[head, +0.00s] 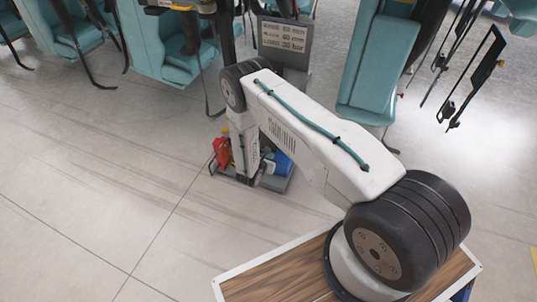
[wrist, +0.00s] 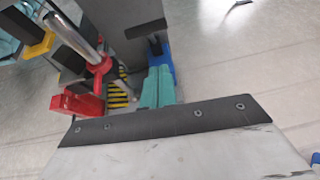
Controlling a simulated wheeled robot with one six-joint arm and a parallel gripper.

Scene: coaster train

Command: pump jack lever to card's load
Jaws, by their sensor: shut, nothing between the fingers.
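The card (head: 284,37) is a grey board with lines of text at the top middle of the head view; I read "60 cm" and "20 bar", the top line less clearly. The red jack (head: 222,152) stands low on the floor beyond my arm. In the wrist view, red jack parts (wrist: 88,103) and a bright metal rod (wrist: 84,32) with a red collar are at the left. I cannot tell whether that rod is the lever. My gripper (wrist: 158,76), teal, is shut and empty, right of the red parts. In the head view my arm hides it.
A blue object (head: 284,165) shares the grey tray (head: 272,184) with the jack. Teal seats (head: 374,75) with hanging straps and dark bars (head: 474,76) stand along the back. A yellow-black striped patch (wrist: 117,95) lies behind the red parts. The floor at left is clear.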

